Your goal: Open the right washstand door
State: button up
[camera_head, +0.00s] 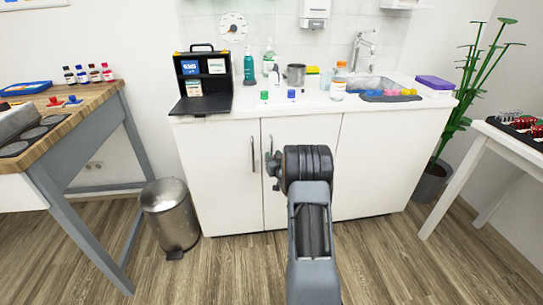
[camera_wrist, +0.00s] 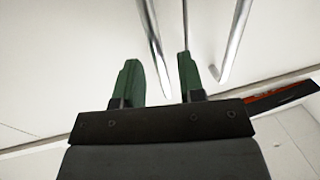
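The white washstand (camera_head: 390,160) stands against the back wall. Its right door (camera_head: 305,130) looks shut, with a vertical metal bar handle (camera_head: 271,145) near its left edge. My gripper (camera_head: 270,168) is at that handle, seen partly from behind my arm. The wrist view looks upside down, with the countertop edge low in it. There my gripper's green fingers (camera_wrist: 158,68) are open, and the right door's handle (camera_wrist: 152,35) shows between them. I cannot tell if either finger touches it. The left door's handle (camera_wrist: 236,40) lies outside the fingers.
The left door (camera_head: 220,170) is shut, its handle (camera_head: 253,155) close beside my gripper. A steel pedal bin (camera_head: 171,215) stands on the floor at left. A wooden-topped table (camera_head: 95,105) is left, a white table (camera_head: 490,150) right. Floor before the washstand is clear.

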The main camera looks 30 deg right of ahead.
jog(key=shift+x, duration=1.25)
jog(key=shift+c, duration=0.3)
grip_shut()
